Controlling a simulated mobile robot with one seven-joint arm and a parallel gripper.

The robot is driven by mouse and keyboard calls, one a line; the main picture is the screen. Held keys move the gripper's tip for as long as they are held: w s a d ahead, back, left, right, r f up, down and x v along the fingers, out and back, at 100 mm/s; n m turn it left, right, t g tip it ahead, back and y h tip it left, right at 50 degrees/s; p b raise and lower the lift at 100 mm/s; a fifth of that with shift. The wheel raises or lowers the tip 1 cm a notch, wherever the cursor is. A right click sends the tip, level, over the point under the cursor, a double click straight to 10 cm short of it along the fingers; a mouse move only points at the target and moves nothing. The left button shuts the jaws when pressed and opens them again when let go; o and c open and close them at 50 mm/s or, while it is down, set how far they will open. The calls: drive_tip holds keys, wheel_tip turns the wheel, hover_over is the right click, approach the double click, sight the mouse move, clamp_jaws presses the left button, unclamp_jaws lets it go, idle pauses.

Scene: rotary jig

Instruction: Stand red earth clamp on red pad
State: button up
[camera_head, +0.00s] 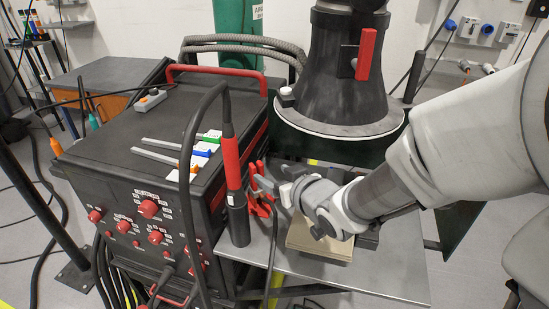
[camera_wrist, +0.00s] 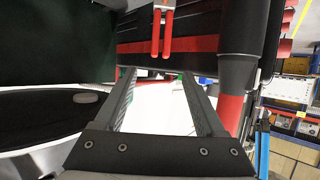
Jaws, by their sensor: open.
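The red earth clamp (camera_head: 261,203) shows in the head view as red handles beside the right side of the black welding machine. In the wrist view, two red handles side by side (camera_wrist: 162,34) appear at the top centre, in front of a black panel with a red strip, and seem to be the same clamp. My gripper (camera_head: 268,186) is close to the clamp in the head view and partly covers it. In the wrist view my gripper (camera_wrist: 157,73) is open and empty, and the handles lie beyond its fingertips. I cannot make out a red pad.
The welding machine (camera_head: 125,160) stands at left. A red and black torch (camera_head: 232,165) stands upright just left of my gripper. A beige block (camera_head: 320,243) lies on the grey shelf (camera_head: 385,270). A large black jig body (camera_head: 335,85) rises behind.

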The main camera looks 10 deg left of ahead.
drive_tip(key=s+d+r+m+h, duration=0.2)
drive_tip(key=d+r+m+h, duration=0.15)
drive_tip(key=d, duration=0.55)
drive_tip(key=s+d+r+m+h, duration=0.2)
drive_tip(key=s+d+h, duration=0.15)
drive_tip(key=d, duration=0.65)
drive_tip(key=s+d+m+g+h, duration=0.1)
drive_tip(key=s+d+g, duration=0.1)
drive_tip(key=s, duration=0.5)
drive_tip(key=s+d+r+m+g+h, duration=0.1)
drive_tip(key=s+d+g, duration=0.1)
drive_tip(key=s+d, duration=0.2)
drive_tip(key=s, duration=0.2)
drive_tip(key=shift+s+r+m+g, duration=0.3)
drive_tip(key=shift+s+m, duration=0.05)
drive_tip(key=shift+s, duration=0.05)
wheel_tip(320, 180, up, 6)
drive_tip(key=p, duration=0.6)
